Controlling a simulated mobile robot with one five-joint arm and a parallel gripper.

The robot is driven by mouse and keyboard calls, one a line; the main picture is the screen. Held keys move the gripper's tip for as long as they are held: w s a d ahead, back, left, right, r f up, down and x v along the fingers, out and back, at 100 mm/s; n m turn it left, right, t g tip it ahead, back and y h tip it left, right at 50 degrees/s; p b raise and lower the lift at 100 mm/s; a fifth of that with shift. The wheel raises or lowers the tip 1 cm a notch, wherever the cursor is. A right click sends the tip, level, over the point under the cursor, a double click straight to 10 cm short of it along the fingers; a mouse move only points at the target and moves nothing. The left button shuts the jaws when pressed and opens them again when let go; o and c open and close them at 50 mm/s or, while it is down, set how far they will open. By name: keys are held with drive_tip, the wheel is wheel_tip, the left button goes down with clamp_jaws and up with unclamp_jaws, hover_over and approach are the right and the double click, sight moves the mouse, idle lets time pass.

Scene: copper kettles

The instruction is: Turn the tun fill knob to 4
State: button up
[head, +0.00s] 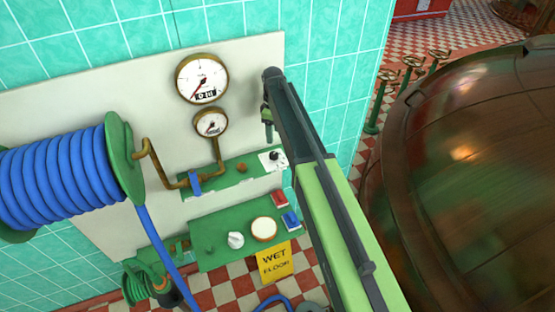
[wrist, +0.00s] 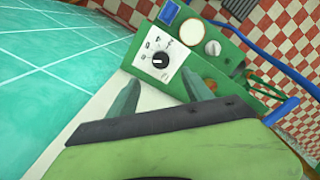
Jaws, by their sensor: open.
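A black knob (wrist: 160,60) sits on a white dial plate (wrist: 147,46) with small marks around it, too small to read. The same knob (head: 274,155) shows in the head view at the right end of the upper green panel (head: 222,178). I cannot read a tun fill label or tell the knob's setting. My gripper (wrist: 162,80) is open and empty, its two fingers apart, with the knob showing beyond and between their tips. In the head view my gripper (head: 267,124) hangs above the knob, apart from it.
Two gauges (head: 202,78) are on the pale wall board. A lower green panel (head: 210,257) carries a white knob (head: 236,240), a red switch (head: 279,198) and a blue switch (head: 291,220). A blue hose reel (head: 60,180) stands left; a large copper kettle (head: 470,180) fills the right.

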sight(274, 153)
wheel_tip(274, 153, down, 11)
drive_tip(key=b, duration=0.9)
drive_tip(key=shift+r, duration=0.15)
drive_tip(key=shift+r, duration=0.15)
drive_tip(key=shift+c, duration=0.2)
